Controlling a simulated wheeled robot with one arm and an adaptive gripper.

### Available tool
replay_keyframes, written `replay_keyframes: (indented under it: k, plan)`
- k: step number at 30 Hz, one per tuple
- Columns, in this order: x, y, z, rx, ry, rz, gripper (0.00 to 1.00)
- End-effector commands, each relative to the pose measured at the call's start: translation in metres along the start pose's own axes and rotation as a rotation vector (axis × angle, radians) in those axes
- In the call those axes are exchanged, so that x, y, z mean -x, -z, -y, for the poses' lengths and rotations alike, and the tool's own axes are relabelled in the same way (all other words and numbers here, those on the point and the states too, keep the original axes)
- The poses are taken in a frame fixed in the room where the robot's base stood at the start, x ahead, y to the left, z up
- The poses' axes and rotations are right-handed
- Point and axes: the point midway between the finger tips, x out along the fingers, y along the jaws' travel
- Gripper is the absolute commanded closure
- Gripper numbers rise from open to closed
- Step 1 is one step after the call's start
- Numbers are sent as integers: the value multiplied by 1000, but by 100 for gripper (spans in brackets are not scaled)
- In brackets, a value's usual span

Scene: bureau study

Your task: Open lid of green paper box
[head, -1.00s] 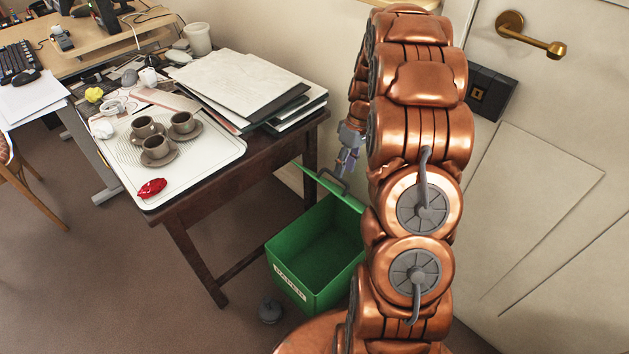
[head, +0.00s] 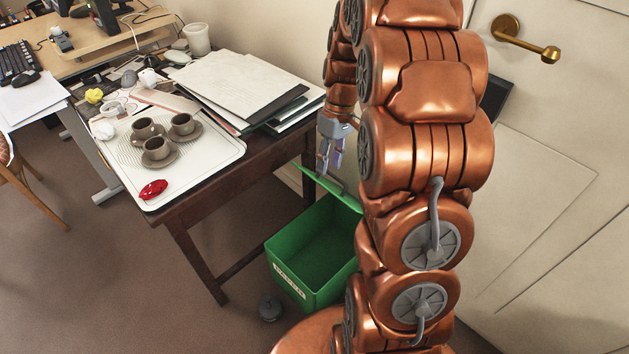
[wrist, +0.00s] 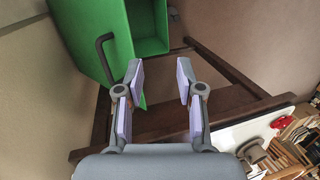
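The green paper box (head: 308,290) stands on the floor beside the dark wooden table, with a white label on its front. Its lid (head: 311,178) is raised at the back, tilted up, and the box's empty-looking inside shows. A grey handle (head: 336,186) is on the lid; it also shows dark in the wrist view (wrist: 101,48), left of the fingers. My gripper (head: 329,168) is just above the lid near the handle. In the wrist view my gripper (wrist: 161,84) is open with nothing between its fingers. Its left finger overlaps the lid's edge; contact cannot be told. My arm hides the box's right side.
The wooden table (head: 190,262) holds a white tray (head: 210,155) with brown cups and a red item (head: 153,189), beside stacked folders (head: 235,85). A grey round object (head: 270,309) lies on the floor before the box. A door (head: 545,190) is at the right.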

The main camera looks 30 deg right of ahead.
Motion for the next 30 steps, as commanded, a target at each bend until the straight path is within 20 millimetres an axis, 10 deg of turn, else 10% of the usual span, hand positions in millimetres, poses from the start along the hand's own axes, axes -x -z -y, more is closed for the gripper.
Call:
replay_keyframes:
  k: [30]
  plan:
    - [30,-72,120,-78,-64,79,63]
